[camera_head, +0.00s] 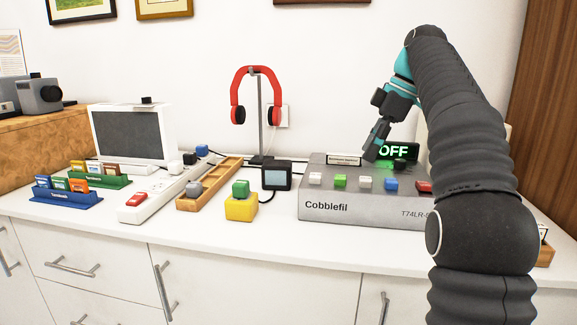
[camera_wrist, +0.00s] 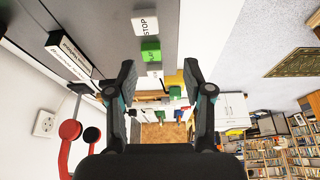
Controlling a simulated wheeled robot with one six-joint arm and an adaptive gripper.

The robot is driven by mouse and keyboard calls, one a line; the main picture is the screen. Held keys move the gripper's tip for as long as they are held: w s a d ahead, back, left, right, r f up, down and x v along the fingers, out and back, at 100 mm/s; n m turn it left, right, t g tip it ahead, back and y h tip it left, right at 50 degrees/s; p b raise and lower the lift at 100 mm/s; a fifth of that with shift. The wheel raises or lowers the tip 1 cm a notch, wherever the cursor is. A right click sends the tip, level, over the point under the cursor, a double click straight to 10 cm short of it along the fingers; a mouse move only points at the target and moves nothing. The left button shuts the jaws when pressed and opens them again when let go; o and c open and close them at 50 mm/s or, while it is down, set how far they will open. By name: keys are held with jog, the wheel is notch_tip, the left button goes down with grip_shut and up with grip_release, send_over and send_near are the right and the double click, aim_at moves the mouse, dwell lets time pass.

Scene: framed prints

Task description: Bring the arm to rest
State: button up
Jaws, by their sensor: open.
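My arm (camera_head: 465,150) rises at the right in the head view and bends over toward the counter. The Cobblefil box (camera_head: 340,209) has a row of coloured buttons; a green button (camera_head: 340,181) and a blue button (camera_head: 391,184) show clearly.
Red headphones (camera_head: 257,72) hang on a stand left of the box. A small dark screen (camera_head: 276,176), a yellow block (camera_head: 241,208), a wooden tray (camera_head: 225,170) and a white monitor (camera_head: 133,133) stand further left. A brown wooden panel (camera_head: 548,110) is at the right. Air above the counter's middle is free.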

jog(key=shift+s+a+m, duration=0.6)
jog(key=shift+s, duration=0.1)
jog(key=s+a+f+m+t+h, duration=0.1)
jog(key=s+f+m, duration=0.35)
jog(key=s, duration=0.35)
jog(key=s+a+f+m+t+h, duration=0.15)
jog(key=s+f+m, duration=0.3)
jog(key=s, duration=0.45)
jog(key=s+d+f+m+t+h, duration=0.1)
jog(key=s+f+m, duration=0.4)
jog(key=s+f, duration=0.8)
notch_tip(320, 180, down, 3)
jog(key=shift+d+r+t+h, duration=0.15)
jog(key=shift+d+t+h, duration=0.15)
jog(key=shift+t, duration=0.25)
